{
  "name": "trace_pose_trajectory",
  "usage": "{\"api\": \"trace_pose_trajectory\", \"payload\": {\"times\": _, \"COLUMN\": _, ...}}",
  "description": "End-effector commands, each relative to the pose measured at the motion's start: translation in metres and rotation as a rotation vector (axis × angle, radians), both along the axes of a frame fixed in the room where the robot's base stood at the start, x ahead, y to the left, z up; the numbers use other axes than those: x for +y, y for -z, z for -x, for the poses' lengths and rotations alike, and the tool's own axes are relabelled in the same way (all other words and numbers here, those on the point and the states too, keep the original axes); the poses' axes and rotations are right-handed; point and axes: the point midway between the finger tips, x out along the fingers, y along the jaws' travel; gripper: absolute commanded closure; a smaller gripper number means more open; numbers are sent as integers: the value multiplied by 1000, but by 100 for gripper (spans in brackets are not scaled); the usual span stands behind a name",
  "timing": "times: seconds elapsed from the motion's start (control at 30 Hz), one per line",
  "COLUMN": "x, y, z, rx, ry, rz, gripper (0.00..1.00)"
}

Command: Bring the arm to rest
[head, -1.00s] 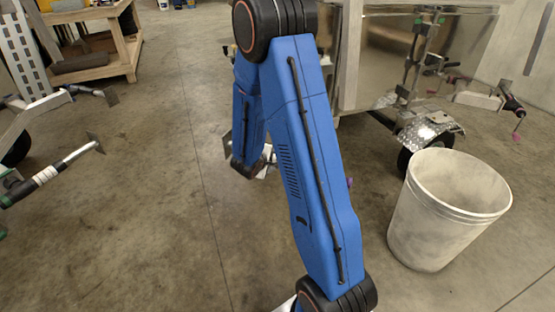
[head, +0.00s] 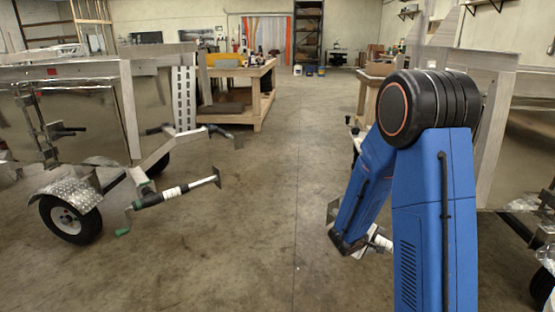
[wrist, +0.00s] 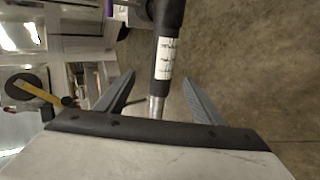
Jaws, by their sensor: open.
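My blue arm (head: 432,210) stands at the right of the head view, bent at a black joint, with its forearm reaching down and away. My gripper (wrist: 158,80) shows in the wrist view with two grey fingers spread apart. A dark tube with a white label (wrist: 164,58) and a bare metal end appears between the fingers in that view. Nothing shows the fingers closed on it, and I cannot tell its distance from them. In the head view the gripper is largely hidden near the arm's lower end.
A trailer with a wheel (head: 70,219) and a jack (head: 175,192) stands at the left. Another trailer (head: 497,118) is at the right, partly behind my arm. A wooden workbench (head: 235,88) stands farther back. The concrete floor (head: 240,255) in the middle is open.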

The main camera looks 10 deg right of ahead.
Motion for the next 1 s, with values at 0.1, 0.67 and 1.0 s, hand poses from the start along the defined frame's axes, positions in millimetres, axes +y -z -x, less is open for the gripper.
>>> {"api": "trace_pose_trajectory", "payload": {"times": 0.1, "x": -3, "y": -19, "z": 9, "rx": -13, "ry": 35, "rz": 0, "gripper": 38}}
{"api": "trace_pose_trajectory", "payload": {"times": 0.67, "x": -2, "y": -131, "z": 123, "rx": -51, "ry": 334, "rz": -131, "gripper": 38}}
{"api": "trace_pose_trajectory", "payload": {"times": 1.0, "x": 28, "y": -167, "z": 196, "rx": -55, "ry": 442, "rz": -320, "gripper": 38}}
